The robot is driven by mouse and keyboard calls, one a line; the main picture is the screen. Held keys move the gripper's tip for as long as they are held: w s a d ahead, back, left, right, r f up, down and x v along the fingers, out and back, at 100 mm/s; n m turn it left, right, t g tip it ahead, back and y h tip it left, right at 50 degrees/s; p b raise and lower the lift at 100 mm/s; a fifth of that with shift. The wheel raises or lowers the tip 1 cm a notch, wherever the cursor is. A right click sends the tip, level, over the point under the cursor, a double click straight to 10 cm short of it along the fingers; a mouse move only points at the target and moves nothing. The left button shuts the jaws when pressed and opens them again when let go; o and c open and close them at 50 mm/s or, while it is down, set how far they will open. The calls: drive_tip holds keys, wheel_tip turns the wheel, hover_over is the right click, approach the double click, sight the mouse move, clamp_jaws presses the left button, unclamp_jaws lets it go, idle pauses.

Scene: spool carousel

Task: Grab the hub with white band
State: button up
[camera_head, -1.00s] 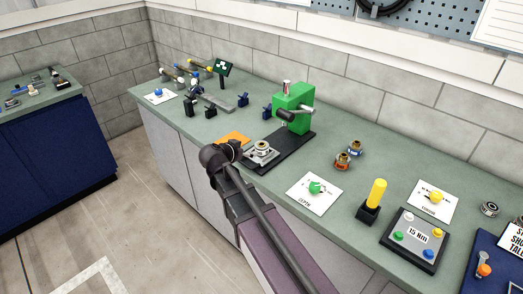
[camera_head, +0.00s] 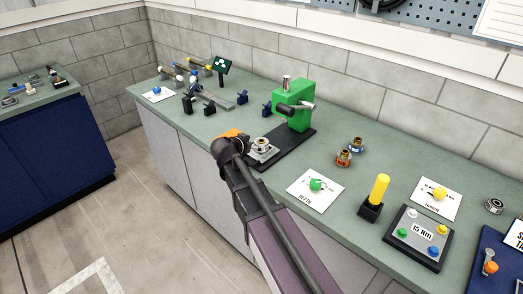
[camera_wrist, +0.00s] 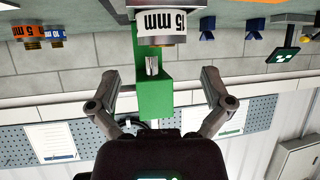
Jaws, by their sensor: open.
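The hub with the white band (camera_head: 262,143) stands on the plate of the green press in the head view. In the head view my wrist (camera_head: 226,147) is just left of the hub, and the fingers are hidden. Contact with the hub is not visible.
The green press (camera_head: 292,106) rises behind the hub. An orange-banded hub (camera_head: 344,158) and a blue-banded hub (camera_head: 356,144) stand to its right. A "DEPTH" card with a green knob (camera_head: 316,185) lies nearer the front edge. An orange patch (camera_head: 232,133) is beside my wrist.

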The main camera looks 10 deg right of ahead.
sight(259, 143)
drive_tip(key=shift+b+x, duration=0.3)
drive_tip(key=shift+x, duration=0.85)
drive_tip(key=b+x, duration=0.2)
drive_tip(key=x, duration=0.2)
drive_tip(key=shift+w+a+f, duration=0.1)
drive_tip(key=shift+w+f, duration=0.1)
drive_tip(key=shift+w+d+f+b, duration=0.15)
drive_tip(key=shift+w+d+b, duration=0.15)
drive_tip(key=c, duration=1.1)
